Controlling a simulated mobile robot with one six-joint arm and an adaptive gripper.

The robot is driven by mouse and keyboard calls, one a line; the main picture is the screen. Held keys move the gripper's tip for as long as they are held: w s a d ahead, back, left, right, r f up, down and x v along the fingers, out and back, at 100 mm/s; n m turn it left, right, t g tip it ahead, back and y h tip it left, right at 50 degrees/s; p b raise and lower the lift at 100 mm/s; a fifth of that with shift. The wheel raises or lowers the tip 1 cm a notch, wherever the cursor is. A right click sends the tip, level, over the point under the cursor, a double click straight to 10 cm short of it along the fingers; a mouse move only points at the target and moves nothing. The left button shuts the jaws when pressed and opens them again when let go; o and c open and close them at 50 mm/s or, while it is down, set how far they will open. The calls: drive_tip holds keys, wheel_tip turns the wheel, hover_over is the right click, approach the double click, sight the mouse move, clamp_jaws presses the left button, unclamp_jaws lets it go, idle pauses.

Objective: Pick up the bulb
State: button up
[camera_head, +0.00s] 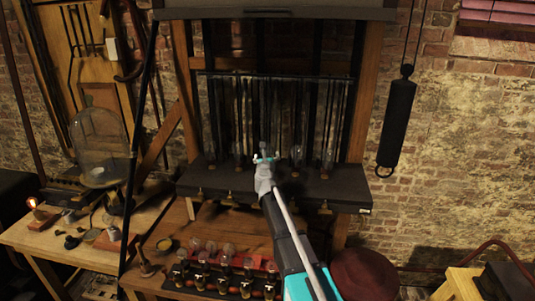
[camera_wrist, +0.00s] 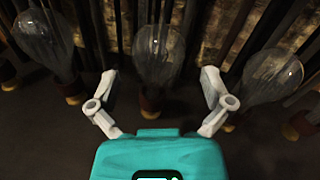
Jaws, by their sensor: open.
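A clear glass bulb (camera_wrist: 158,58) with a brownish base stands upright in the middle of the wrist view. My gripper (camera_wrist: 159,78) is open and empty, one finger on each side of this bulb and nearer the camera; I see no contact. More bulbs stand to the left (camera_wrist: 52,40) and right (camera_wrist: 271,76). In the head view my gripper (camera_head: 265,158) is at the dark shelf (camera_head: 345,190), in front of the row of bulbs. One bulb (camera_head: 297,156) shows just right of it. The middle bulb is largely hidden behind my gripper there.
Thin dark rods (camera_head: 345,100) hang close behind the bulbs. Wooden posts (camera_head: 366,80) flank the shelf. Below is a wooden bench (camera_head: 200,225) with several more bulbs. A glass jar (camera_head: 98,140) stands at left, and a black cylinder (camera_head: 396,115) hangs at right.

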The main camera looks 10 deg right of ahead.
drive_tip(key=shift+w+d+r, duration=0.1)
drive_tip(key=shift+w+d, duration=0.05)
drive_tip(key=shift+w, duration=0.8)
drive_tip(key=shift+w+d, duration=0.1)
drive_tip(key=shift+w, duration=0.8)
drive_tip(key=c, duration=0.8)
